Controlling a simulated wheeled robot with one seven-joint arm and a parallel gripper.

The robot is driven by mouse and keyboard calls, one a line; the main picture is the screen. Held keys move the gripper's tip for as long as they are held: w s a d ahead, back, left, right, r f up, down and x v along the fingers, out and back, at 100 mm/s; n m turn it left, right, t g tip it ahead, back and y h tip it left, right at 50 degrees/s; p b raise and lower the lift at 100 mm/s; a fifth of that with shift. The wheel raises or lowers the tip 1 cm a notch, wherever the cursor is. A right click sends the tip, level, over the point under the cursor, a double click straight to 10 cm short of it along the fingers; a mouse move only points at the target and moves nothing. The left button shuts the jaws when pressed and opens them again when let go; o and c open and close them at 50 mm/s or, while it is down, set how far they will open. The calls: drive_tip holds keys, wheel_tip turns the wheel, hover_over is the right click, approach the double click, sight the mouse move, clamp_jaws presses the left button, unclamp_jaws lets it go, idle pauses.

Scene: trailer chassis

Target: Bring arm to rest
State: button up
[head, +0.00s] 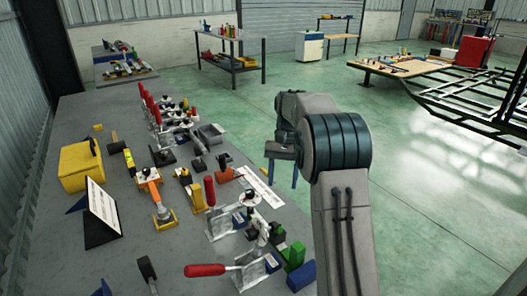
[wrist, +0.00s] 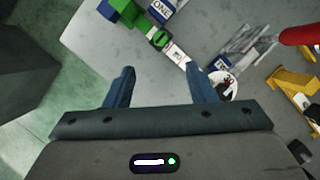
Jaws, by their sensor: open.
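My gripper (wrist: 160,90) is open in the wrist view, with two blue fingers apart and nothing between them. It hovers over the grey workbench edge and the green floor. In the head view my arm rises at the centre right and bends toward the bench. Blue finger parts of the gripper (head: 282,172) show below the wrist there, beside the right edge of the grey workbench (head: 110,265). The arm hides part of the gripper in the head view.
The bench holds clamps with red handles (head: 150,105), a yellow case (head: 80,165), a black sign stand (head: 101,215) and green blocks (head: 294,255). A shelf table (head: 230,60) stands behind. A trailer frame (head: 470,95) is at right. Green floor (head: 430,190) right of the arm is clear.

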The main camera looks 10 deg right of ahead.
drive_tip(key=s+a+r+n+t, duration=0.1)
drive_tip(key=s+r+t, duration=0.15)
drive_tip(key=s, duration=0.35)
drive_tip(key=s+a+r+n+t, duration=0.1)
drive_tip(key=s+r, duration=0.2)
drive_tip(key=s, duration=0.4)
drive_tip(key=s+f+n+t, duration=0.1)
drive_tip(key=s+f, duration=0.1)
drive_tip(key=s, duration=0.6)
drive_tip(key=s+f+n+t+h, duration=0.1)
drive_tip(key=s+f+t, duration=0.1)
drive_tip(key=s, duration=0.6)
drive_tip(key=shift+a+h, duration=0.2)
drive_tip(key=shift+h, duration=0.1)
drive_tip(key=shift+t, duration=0.25)
drive_tip(key=c, duration=0.3)
drive_tip(key=shift+a, duration=0.1)
